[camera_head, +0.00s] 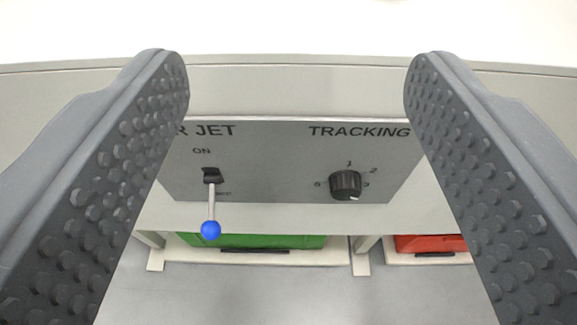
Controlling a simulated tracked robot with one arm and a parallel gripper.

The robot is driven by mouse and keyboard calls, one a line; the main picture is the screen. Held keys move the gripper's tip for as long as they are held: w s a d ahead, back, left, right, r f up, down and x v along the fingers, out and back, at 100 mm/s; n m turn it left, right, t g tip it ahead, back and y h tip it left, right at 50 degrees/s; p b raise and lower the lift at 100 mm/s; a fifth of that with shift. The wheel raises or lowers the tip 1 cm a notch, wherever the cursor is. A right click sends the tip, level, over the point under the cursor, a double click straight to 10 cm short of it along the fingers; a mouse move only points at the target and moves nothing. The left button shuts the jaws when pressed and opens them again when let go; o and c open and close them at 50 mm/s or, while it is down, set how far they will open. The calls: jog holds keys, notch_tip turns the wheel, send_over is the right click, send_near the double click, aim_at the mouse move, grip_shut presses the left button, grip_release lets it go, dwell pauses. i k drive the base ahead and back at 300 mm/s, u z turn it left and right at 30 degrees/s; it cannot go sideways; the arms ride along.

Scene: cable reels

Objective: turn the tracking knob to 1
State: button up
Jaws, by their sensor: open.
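The tracking knob (345,186) is a black ribbed dial on the right part of a grey panel (270,165), under the word TRACKING. The number 1 is printed above it, 2 at its upper right and 3 at its right; another number at its left is hard to read. A white mark on the knob shows at its lower edge, slightly right of centre, away from 1. My gripper (297,78) is open, with studded grey fingers at the left and right of the view. The knob appears between them, nearer the right finger, and neither finger touches it.
Left of the knob is a lever switch (211,200) with a blue ball end, pointing down, with ON printed above it. Below the panel are a green bin (255,241) and a red bin (430,243). The panel between lever and knob is clear.

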aim_at(345, 185)
jog(key=z, duration=1.75)
jog(key=k, duration=0.6)
jog(key=u, duration=1.7)
